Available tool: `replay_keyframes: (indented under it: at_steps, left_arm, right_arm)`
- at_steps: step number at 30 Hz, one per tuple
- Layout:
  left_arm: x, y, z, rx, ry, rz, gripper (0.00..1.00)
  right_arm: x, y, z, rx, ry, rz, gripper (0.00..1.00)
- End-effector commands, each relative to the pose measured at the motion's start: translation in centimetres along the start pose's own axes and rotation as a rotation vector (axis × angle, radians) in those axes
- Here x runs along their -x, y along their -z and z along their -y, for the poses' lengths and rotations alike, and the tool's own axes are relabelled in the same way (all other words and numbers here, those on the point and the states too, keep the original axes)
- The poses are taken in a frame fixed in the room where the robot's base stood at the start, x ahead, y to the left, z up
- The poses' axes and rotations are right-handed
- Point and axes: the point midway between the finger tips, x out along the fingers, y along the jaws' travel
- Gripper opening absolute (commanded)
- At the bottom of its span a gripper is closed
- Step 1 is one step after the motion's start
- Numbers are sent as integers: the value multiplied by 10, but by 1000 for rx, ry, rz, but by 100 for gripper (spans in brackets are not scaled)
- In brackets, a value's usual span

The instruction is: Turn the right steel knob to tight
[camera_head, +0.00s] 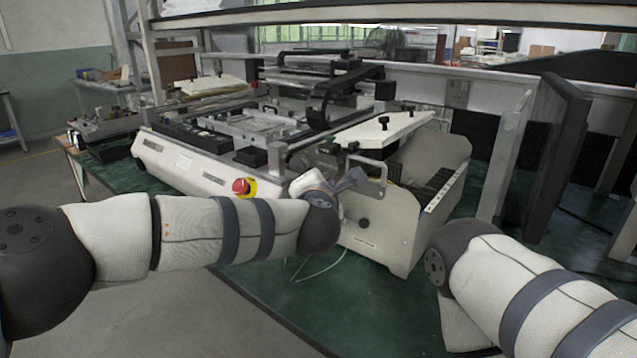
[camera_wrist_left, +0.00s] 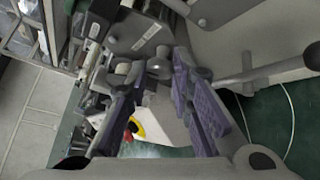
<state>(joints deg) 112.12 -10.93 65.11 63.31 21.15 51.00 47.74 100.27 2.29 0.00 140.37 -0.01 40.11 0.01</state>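A rounded steel knob (camera_wrist_left: 159,65) shows in the left wrist view, close to the fingertips and roughly between them. A second, smaller pale rounded part (camera_wrist_left: 122,68) lies left of it, beside the left finger. I cannot tell the knob's tightness. My left gripper (camera_wrist_left: 157,72) is open, its two purple-padded fingers apart; contact with the knob is not clear. In the head view my left gripper (camera_head: 346,182) is at the front of the white machine (camera_head: 200,168), by its metal handle (camera_head: 372,168), partly hidden by my wrist. My right gripper is out of view.
A red emergency button on a yellow base (camera_head: 244,187) is left of my left wrist. The machine's end panel (camera_head: 385,225) stands close on the right. Thin cables (camera_head: 318,268) lie on the green tabletop (camera_head: 350,310), whose front is mostly clear. A dark upright panel (camera_head: 555,150) stands at the right.

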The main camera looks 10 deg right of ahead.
Motion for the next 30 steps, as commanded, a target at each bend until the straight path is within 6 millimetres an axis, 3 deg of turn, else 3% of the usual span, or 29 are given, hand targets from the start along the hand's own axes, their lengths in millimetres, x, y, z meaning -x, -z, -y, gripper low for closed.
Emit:
replay_keyframes:
  at_steps: [5, 13, 21, 22, 24, 30]
  left_arm:
    - [0, 1, 0, -15, -11, 1, 0]
    - [-2, 5, 7, -284, -209, 58, 0]
    - [-1, 3, 3, -296, -222, 62, 0]
    - [-1, 3, 3, -296, -222, 62, 27]
    - [-1, 3, 3, -295, -222, 62, 40]
    - [-1, 3, 4, -294, -221, 62, 40]
  right_arm:
    - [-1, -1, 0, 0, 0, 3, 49]
    - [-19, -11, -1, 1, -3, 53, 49]
    - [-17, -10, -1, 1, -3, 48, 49]
    - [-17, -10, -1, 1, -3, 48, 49]
    - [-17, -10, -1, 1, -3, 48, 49]
    - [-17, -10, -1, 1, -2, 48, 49]
